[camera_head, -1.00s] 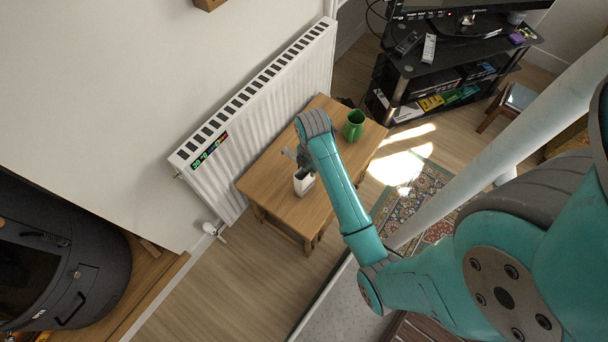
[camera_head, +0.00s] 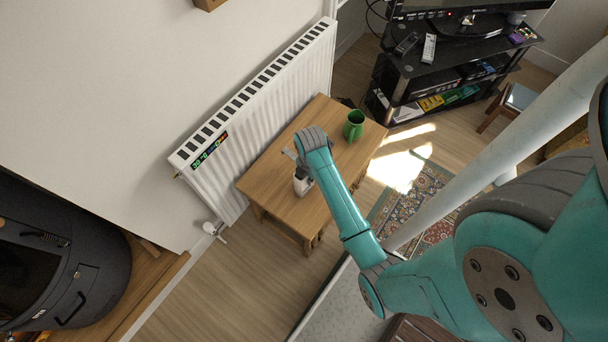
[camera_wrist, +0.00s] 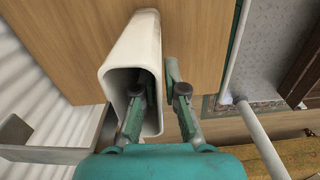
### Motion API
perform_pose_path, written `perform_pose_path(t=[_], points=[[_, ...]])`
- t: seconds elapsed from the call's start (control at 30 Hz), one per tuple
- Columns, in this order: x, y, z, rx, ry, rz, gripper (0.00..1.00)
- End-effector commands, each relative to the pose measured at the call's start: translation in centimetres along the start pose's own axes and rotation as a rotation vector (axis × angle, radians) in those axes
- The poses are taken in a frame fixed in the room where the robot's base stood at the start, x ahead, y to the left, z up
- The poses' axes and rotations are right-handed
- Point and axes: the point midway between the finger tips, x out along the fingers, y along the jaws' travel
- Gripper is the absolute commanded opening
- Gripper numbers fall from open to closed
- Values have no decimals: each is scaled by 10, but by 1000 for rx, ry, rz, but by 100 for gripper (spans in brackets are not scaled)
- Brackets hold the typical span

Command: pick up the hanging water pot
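The water pot is a white, narrow, open-topped container (camera_head: 303,184) on the small wooden table in the head view, partly covered by my wrist. In the wrist view the pot (camera_wrist: 132,48) fills the upper middle, its dark opening facing me. My gripper (camera_wrist: 156,78) is open across the pot's right wall. The left finger reaches into the opening and the right finger is outside, with a visible gap to the wall. In the head view my arm mostly hides the gripper.
The wooden table (camera_head: 268,180) stands beside a white radiator (camera_head: 262,98). A green jug (camera_head: 353,125) stands on the table's far right part, close to my wrist. A black TV stand (camera_head: 445,62) is behind. The table's left part is clear.

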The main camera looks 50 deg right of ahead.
Motion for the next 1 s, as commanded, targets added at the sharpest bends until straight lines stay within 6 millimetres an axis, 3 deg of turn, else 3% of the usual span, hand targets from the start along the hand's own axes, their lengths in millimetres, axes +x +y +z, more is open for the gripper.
perform_pose_path(t=[0.47,1.0], points=[[-4,0,0,0,0,1,0],[-90,1,0,0,-1,3,0]])
